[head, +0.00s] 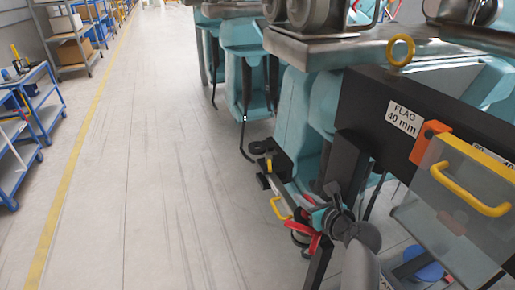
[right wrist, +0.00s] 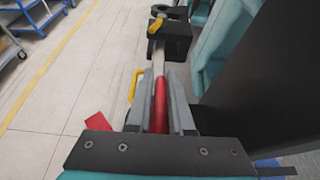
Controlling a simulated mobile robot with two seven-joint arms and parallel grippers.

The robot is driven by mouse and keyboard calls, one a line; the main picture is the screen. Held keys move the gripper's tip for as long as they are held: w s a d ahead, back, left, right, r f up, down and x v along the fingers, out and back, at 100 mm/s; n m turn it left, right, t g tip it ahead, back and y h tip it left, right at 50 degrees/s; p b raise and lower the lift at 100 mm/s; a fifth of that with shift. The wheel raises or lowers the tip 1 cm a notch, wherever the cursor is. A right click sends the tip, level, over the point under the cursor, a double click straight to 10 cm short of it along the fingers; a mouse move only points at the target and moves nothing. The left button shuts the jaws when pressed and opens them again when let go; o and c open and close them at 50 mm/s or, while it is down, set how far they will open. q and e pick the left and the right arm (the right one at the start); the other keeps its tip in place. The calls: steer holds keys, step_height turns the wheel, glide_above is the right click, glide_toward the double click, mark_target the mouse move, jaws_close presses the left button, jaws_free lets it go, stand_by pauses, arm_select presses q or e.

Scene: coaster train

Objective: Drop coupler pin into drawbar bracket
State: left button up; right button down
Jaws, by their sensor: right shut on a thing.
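My right gripper (right wrist: 162,75) is shut on a red rod (right wrist: 160,105), which lies lengthwise between its fingers. In the head view this gripper (head: 305,213) is low, beside the teal cars. A grey metal bar (right wrist: 158,62) runs ahead of the fingers toward a black bracket (right wrist: 172,38) with a round hole at its far end. The bracket also shows in the head view (head: 278,163), with a small yellow piece (head: 269,165) at it. I cannot tell whether the red rod is the coupler pin or joins the bar. My left gripper is not in view.
A yellow handle (head: 280,208) is close to the gripper. A black panel (head: 375,115) labelled FLAG 40 mm, with a yellow ring (head: 400,50) on top, stands at right beside a clear cover (head: 450,215). Blue carts (head: 40,110) are at left. The floor between is free.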

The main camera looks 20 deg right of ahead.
steer(key=c, duration=0.7)
jaws_free()
